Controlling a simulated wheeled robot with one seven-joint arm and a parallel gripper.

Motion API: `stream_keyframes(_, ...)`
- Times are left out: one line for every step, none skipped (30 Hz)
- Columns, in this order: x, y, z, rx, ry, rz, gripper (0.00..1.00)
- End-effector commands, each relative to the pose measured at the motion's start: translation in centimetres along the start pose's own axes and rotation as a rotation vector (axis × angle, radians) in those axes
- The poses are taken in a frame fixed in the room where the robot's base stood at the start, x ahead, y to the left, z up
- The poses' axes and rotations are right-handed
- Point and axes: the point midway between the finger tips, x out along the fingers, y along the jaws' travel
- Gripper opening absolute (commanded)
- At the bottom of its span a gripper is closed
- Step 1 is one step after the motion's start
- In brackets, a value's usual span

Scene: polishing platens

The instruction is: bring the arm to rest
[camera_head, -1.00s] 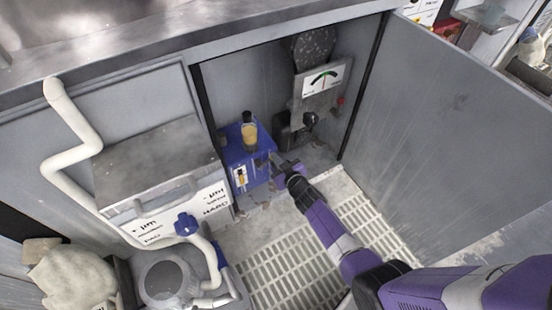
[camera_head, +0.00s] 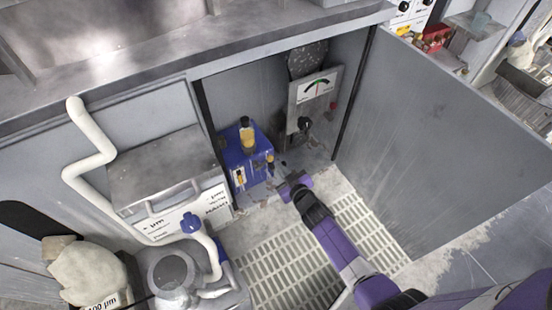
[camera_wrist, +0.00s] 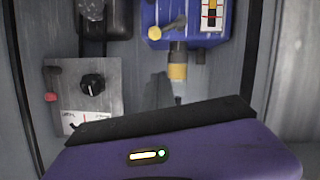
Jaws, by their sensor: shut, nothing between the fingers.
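My arm, purple and black, reaches from the lower right into the open grey cabinet in the head view. My gripper (camera_head: 279,172) is at its far end, small and partly blurred against the background, in front of the blue box and to its right. It is shut, with nothing seen between the fingers. In the wrist view a purple housing of mine with a dark bar fills the bottom, and the fingers cannot be made out there.
The blue box (camera_head: 246,160) with a yellow-and-black fitting (camera_head: 246,138) stands inside the cabinet. A gauge panel (camera_head: 317,90) hangs at the back. The open door (camera_head: 430,140) stands right of my arm. A slotted floor grate (camera_head: 285,265) lies below. A white pipe (camera_head: 88,130) is at left.

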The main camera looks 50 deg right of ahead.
Motion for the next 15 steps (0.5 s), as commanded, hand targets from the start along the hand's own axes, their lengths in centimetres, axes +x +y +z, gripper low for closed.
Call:
stream_keyframes(-1.0, 0.0, -0.2, -0.001, 0.0, -0.001, 0.0)
stream_keyframes(-1.4, 0.0, -0.1, 0.0, -0.001, -0.001, 0.0)
stream_keyframes(-1.8, -0.1, -0.1, 0.0, 0.0, -0.001, 0.0)
stream_keyframes(-2.0, 0.0, -0.1, 0.0, 0.0, -0.001, 0.0)
stream_keyframes(-2.3, -0.1, -0.1, 0.001, 0.0, -0.001, 0.0)
stream_keyframes(-2.6, -0.1, 0.0, 0.001, 0.0, -0.001, 0.0)
stream_keyframes(-2.7, -0.1, 0.0, 0.001, 0.0, -0.001, 0.0)
stream_keyframes(-2.8, -0.1, -0.1, 0.001, 0.001, -0.001, 0.0)
stream_keyframes(-2.9, 0.0, -0.1, 0.001, 0.001, 0.0, 0.0)
stream_keyframes(-2.9, 0.0, -0.1, 0.001, 0.001, 0.0, 0.0)
stream_keyframes(-3.0, 0.0, -0.1, 0.001, 0.001, 0.0, 0.0)
stream_keyframes(-3.0, 0.0, -0.1, 0.001, 0.001, 0.0, 0.0)
stream_keyframes(-3.0, 0.0, 0.0, 0.001, 0.001, 0.0, 0.0)
stream_keyframes(-3.0, 0.0, 0.0, 0.001, 0.001, 0.0, 0.0)
stream_keyframes(-3.0, 0.0, 0.0, 0.001, 0.001, 0.0, 0.0)
